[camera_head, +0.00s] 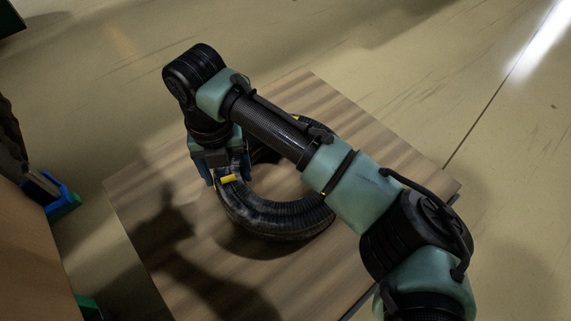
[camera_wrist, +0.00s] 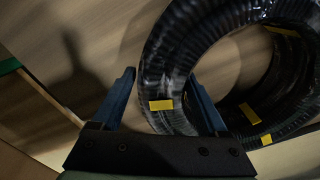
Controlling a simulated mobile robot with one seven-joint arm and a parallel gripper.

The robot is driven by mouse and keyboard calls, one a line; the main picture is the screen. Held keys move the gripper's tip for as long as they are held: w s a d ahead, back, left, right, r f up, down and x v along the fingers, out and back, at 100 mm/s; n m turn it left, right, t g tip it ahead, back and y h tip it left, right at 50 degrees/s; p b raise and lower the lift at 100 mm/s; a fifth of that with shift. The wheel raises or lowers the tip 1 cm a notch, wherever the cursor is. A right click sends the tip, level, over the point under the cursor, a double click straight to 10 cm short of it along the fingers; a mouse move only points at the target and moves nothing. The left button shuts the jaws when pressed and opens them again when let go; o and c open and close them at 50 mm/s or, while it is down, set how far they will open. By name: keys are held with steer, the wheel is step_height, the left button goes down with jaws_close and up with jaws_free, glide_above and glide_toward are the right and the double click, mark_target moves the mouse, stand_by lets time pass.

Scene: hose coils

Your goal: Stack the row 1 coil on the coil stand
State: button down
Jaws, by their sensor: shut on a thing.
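A black ribbed hose coil (camera_head: 272,219) with yellow tape bands is over the wooden top (camera_head: 150,200) in the head view. My gripper (camera_head: 228,178) points down at the coil's left side, its blue fingers shut on the hose. In the wrist view the coil (camera_wrist: 178,48) passes between the two fingers (camera_wrist: 165,100), one outside the ring and one inside its hole. My arm hides the coil's upper right part. I cannot tell whether the coil touches what is below it, or whether another coil lies under it. No label names the stand or row.
A brown panel (camera_head: 25,255) stands at the left edge, with a blue and green item (camera_head: 62,203) beside it. Open floor (camera_head: 400,70) lies behind and to the right of the wooden top. The top's left and front parts are bare.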

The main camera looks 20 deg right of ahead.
steer(key=shift+r+p, duration=0.45)
steer(key=shift+r, duration=0.1)
steer(key=shift+r+p, duration=2.75)
steer(key=shift+r, duration=0.2)
steer(key=c, duration=0.5)
jaws_free()
jaws_close()
steer(key=shift+w, duration=0.2)
